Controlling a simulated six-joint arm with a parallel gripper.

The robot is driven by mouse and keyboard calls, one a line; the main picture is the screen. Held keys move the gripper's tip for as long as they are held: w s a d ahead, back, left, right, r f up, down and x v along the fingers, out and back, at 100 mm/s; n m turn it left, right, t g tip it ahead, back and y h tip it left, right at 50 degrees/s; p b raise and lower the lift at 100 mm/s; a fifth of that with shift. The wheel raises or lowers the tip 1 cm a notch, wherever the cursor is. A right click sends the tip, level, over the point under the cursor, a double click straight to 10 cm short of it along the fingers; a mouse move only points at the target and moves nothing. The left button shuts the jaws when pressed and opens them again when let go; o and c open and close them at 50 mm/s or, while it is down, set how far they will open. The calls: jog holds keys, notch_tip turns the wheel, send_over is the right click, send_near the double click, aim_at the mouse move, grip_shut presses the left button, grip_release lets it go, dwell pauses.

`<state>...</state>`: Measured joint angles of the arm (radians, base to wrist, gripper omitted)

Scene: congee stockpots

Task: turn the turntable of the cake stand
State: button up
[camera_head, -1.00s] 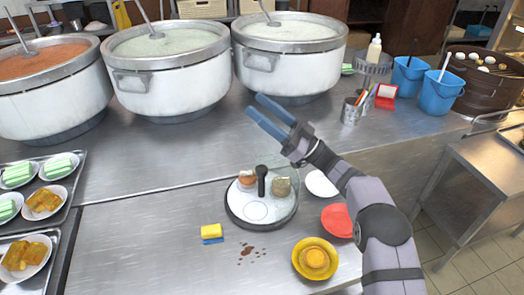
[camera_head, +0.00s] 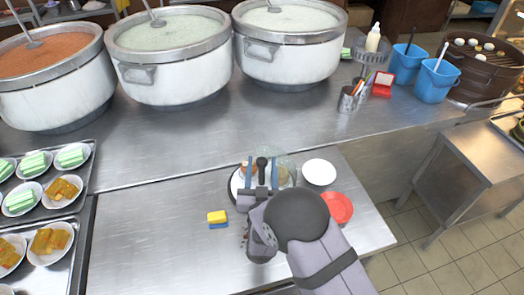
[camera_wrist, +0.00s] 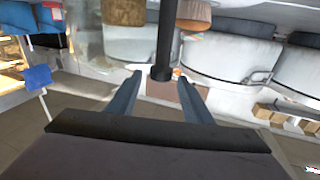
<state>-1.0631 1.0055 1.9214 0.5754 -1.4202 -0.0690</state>
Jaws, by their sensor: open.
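In the wrist view the picture is upside down. There the black post (camera_wrist: 164,45) hangs from the top edge and its knob lies between the open fingertips (camera_wrist: 160,79). I cannot tell whether a finger touches it.
A white plate (camera_head: 319,172) and a red plate (camera_head: 338,207) lie close right of the stand. A yellow and blue sponge (camera_head: 217,219) lies left. Large stockpots (camera_head: 172,60) line the back. The counter between is clear.

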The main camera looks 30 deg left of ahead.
aim_at(262, 158)
jog(key=shift+s+d+f, duration=0.2)
jog(key=shift+s+f, duration=0.3)
jog(key=shift+f, duration=0.05)
jog(key=shift+p+x, duration=1.15)
jog(key=shift+x, duration=2.6)
jog(key=shift+f, duration=0.1)
grip_shut()
